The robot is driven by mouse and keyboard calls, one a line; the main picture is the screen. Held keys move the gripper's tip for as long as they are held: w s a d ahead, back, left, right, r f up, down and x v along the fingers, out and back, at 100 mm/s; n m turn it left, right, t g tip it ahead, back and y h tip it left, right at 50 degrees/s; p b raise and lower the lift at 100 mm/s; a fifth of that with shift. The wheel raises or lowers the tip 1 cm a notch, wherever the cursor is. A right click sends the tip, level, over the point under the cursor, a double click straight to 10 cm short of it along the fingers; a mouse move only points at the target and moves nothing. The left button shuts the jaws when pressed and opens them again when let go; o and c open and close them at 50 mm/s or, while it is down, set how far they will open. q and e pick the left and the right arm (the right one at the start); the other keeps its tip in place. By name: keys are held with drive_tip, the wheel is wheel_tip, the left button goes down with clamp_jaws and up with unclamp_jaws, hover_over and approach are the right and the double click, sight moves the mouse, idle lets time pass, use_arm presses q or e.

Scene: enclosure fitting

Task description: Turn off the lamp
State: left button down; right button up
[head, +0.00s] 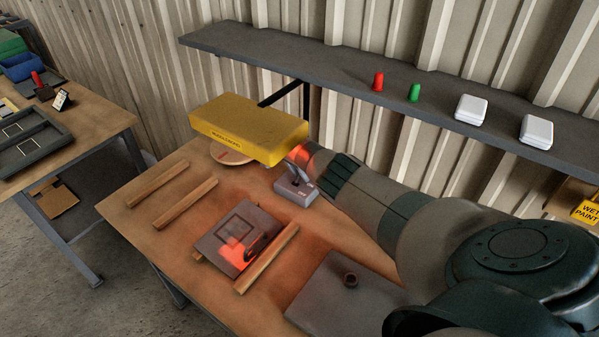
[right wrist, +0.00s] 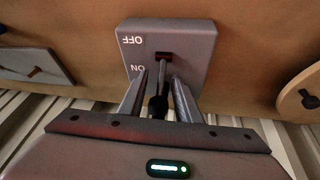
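A grey switch box (head: 295,190) sits on the workbench, with OFF and ON marked on its top. In the right wrist view the switch box (right wrist: 190,42) has a thin lever (right wrist: 161,88) rising from a slot, leaning toward the ON side. My right gripper (right wrist: 161,78) is at the lever, its two fingers one on each side, apart, with small gaps to it. In the head view the right gripper (head: 295,172) is partly hidden by its wrist. My left gripper is out of view.
Wooden strips (head: 185,203) and a grey panel with a knob (head: 340,292) lie on the workbench. A shelf (head: 320,62) above holds a red and a green cap and two white boxes.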

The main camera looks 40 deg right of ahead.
clamp_jaws()
drive_tip(key=shift+r, duration=0.1)
